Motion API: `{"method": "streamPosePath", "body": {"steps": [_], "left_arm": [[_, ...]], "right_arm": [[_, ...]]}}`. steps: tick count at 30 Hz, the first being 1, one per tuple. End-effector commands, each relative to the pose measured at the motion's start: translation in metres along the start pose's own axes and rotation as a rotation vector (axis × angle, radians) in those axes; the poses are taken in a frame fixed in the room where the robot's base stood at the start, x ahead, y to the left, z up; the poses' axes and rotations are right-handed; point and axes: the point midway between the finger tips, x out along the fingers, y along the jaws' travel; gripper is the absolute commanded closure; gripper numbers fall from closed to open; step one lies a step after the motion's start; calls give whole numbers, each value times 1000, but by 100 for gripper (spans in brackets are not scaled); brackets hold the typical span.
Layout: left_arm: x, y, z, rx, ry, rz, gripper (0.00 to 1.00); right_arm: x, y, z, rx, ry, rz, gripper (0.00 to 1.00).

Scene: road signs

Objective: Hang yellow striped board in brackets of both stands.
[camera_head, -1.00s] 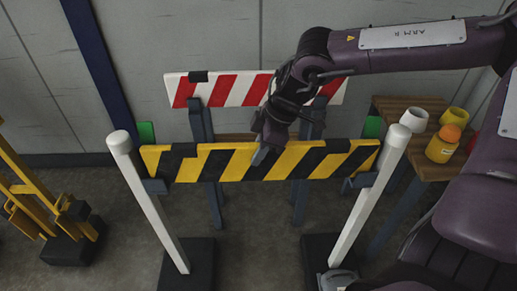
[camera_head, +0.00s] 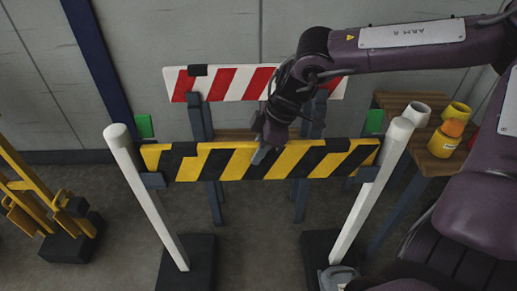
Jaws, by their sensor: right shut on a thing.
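The yellow and black striped board (camera_head: 300,160) spans level between two white posts, the left stand (camera_head: 147,195) and the right stand (camera_head: 368,200). A dark bracket (camera_head: 153,181) on the left stand shows at the board's left end. Another bracket (camera_head: 367,174) on the right stand shows at its right end. The board's ends are at the brackets; I cannot tell whether they are seated in them. My left gripper is out of view.
A red and white striped board (camera_head: 230,84) hangs on dark stands behind, near the wall. A wooden table (camera_head: 430,166) with yellow and white cups and an orange-topped item stands at right. Yellow folded barriers (camera_head: 35,200) are at left.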

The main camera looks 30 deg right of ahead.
Motion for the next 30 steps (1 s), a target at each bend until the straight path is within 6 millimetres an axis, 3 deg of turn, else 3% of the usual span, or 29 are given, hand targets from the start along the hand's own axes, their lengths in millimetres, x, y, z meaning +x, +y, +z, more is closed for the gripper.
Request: {"method": "streamPosePath", "body": {"steps": [4, 5, 10, 21, 30], "left_arm": [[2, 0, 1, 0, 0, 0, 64], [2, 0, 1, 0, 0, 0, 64], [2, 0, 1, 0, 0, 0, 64], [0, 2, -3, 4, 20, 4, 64], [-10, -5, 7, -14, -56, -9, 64]], "right_arm": [[1, 1, 0, -2, 3, 3, 100], [1, 1, -1, -2, 3, 3, 78], [1, 0, 0, -1, 2, 2, 55], [0, 0, 1, 1, -1, 0, 55], [-54, 1, -1, 0, 4, 3, 55]]}}
